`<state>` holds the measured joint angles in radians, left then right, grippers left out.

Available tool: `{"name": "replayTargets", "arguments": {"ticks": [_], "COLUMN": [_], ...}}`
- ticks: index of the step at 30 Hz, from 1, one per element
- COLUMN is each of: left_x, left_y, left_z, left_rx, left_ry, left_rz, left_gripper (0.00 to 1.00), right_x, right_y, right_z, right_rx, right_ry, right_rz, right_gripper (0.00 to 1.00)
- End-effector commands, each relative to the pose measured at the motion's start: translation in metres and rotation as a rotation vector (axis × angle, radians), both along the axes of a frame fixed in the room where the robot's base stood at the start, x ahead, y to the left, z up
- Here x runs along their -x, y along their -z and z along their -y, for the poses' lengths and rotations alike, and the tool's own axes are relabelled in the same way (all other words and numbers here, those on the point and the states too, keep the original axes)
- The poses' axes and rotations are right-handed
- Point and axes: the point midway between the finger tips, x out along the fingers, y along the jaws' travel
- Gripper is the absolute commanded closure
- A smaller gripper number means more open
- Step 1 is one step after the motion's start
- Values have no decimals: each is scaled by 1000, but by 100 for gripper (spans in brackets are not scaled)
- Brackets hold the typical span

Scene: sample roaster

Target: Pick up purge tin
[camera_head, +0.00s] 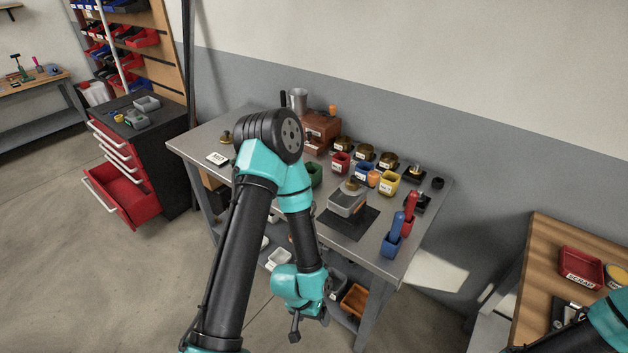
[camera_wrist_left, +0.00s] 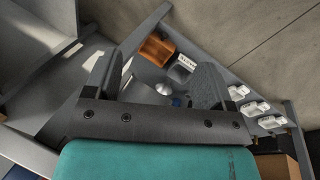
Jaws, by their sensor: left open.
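I cannot make out for certain which container is the purge tin, as the labels are too small to read. In the left wrist view, a grey bin with a white label (camera_wrist_left: 181,70) stands on the table's lower shelf beside an orange-brown bin (camera_wrist_left: 157,50). A small pale round object (camera_wrist_left: 163,88) shows between the fingers, nearer to me. My left gripper (camera_wrist_left: 156,75) is open and empty, its fingers spread. In the head view the left gripper (camera_head: 309,327) hangs low at the front of the table, mostly dark and small. My right gripper is out of view.
The metal table (camera_head: 207,137) carries several coloured cups, a scale (camera_head: 347,203) on a dark mat, and a brown machine (camera_head: 320,128). White trays (camera_wrist_left: 256,107) line the lower shelf. A red drawer (camera_head: 125,195) stands open at left. A wooden bench (camera_head: 540,250) is at right.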

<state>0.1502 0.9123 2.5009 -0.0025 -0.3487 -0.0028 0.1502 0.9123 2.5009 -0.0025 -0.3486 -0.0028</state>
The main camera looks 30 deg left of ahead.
Motion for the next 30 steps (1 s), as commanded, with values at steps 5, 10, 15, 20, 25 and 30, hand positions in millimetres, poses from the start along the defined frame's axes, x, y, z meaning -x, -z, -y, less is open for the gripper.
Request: {"name": "replayTargets", "arguments": {"ticks": [5, 10, 15, 20, 25, 30], "left_x": [0, 0, 0, 0, 0, 1], "left_y": [0, 0, 0, 0, 0, 0], "left_z": [0, 0, 0, 0, 0, -3], "left_rx": [0, 0, 0, 0, 0, -3], "left_ry": [0, 0, 0, 0, 0, -16], "left_rz": [0, 0, 0, 0, 0, -12], "left_gripper": [23, 23, 18, 2, 0, 0], "right_x": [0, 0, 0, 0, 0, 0], "right_y": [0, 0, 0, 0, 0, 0], "right_z": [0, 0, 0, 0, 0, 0], "right_rx": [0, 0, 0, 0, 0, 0], "right_ry": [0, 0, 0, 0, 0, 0], "right_rz": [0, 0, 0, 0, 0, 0], "right_gripper": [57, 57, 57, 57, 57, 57]}}
